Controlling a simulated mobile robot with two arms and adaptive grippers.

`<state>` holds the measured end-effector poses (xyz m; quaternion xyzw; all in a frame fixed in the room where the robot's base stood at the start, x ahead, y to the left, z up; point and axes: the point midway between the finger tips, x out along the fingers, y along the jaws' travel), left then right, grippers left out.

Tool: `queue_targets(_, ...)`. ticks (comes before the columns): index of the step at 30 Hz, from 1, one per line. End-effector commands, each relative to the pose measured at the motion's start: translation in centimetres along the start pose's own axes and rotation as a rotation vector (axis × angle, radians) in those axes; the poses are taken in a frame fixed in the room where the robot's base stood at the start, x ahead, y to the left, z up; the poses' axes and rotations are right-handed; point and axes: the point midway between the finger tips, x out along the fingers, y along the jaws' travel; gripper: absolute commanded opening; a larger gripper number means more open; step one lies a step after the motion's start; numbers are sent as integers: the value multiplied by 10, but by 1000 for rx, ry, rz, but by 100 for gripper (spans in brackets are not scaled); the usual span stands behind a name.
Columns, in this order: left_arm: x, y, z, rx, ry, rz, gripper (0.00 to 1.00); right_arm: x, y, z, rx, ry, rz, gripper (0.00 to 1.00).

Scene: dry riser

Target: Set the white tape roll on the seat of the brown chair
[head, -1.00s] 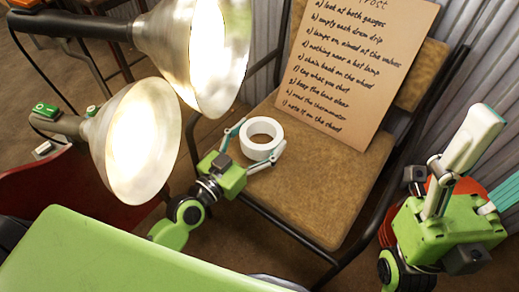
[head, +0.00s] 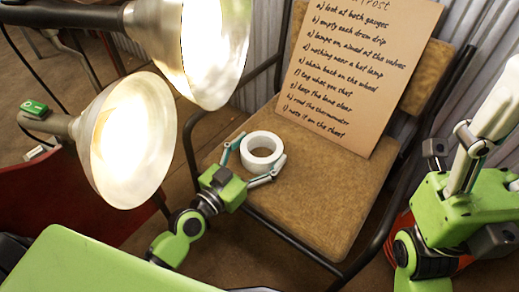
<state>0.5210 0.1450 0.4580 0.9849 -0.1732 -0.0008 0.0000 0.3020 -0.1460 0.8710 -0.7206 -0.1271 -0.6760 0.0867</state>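The white tape roll (head: 250,160) lies flat between the two fingers of my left gripper (head: 263,150), over the front left part of the brown chair's seat (head: 325,195). One fingertip is against the roll's left side and the other against its right side. The roll is at or just above the seat; I cannot tell whether it touches. My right gripper (head: 497,110) is at the right edge, beside the chair, with its fingers partly cut off by the frame.
A cardboard sign (head: 350,75) with handwriting leans on the chair's backrest. Two lit lamps, an upper one (head: 215,50) and a lower one (head: 130,140), stand close on the left. The seat right of the roll is clear.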

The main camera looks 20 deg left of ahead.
Motion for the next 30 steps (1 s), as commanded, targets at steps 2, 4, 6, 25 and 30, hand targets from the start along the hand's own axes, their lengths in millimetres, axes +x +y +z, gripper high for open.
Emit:
queue_targets(2, 0, 0, -1, 0, 0, 0, 93, 0, 0, 0, 0, 0, 0, 60)
queue_targets(4, 0, 0, -1, 0, 0, 0, 93, 0, 0, 0, 0, -1, 1, 60)
queue_targets(6, 0, 0, -1, 0, 1, 0, 93, 0, 0, 0, 0, -1, 1, 60)
queue_targets(25, -67, 1, -4, 4, -5, 5, 93, -2, 1, 0, 3, -14, 10, 60)
queue_targets(30, -97, 1, -4, 3, -4, 3, 93, -1, 1, -1, 3, -14, 10, 60)
